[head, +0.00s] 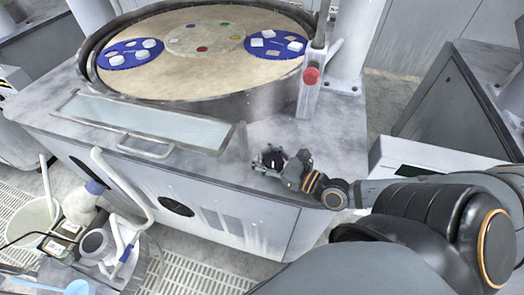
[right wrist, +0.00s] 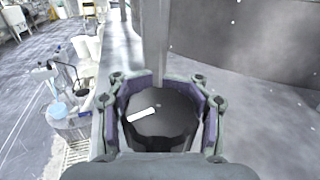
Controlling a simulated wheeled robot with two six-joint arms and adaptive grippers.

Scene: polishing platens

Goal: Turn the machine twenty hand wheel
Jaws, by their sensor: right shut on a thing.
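The hand wheel (right wrist: 165,125) is a black round knob with a white bar mark on its top face. In the right wrist view it sits between the two fingers of my right gripper (right wrist: 160,108), which is shut on it from both sides. In the head view my right gripper (head: 271,160) is at the front right corner of the polishing machine, mostly covering the dark wheel. The wheel's lower part is hidden. My left gripper is not in view.
The round platen (head: 185,75) with blue discs lies behind, beside a post with a red button (head: 311,76). A tray with a handle (head: 148,150) is on the machine's front. Buckets and bottles (head: 85,200) stand at lower left. A grey cabinet (head: 440,100) is at right.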

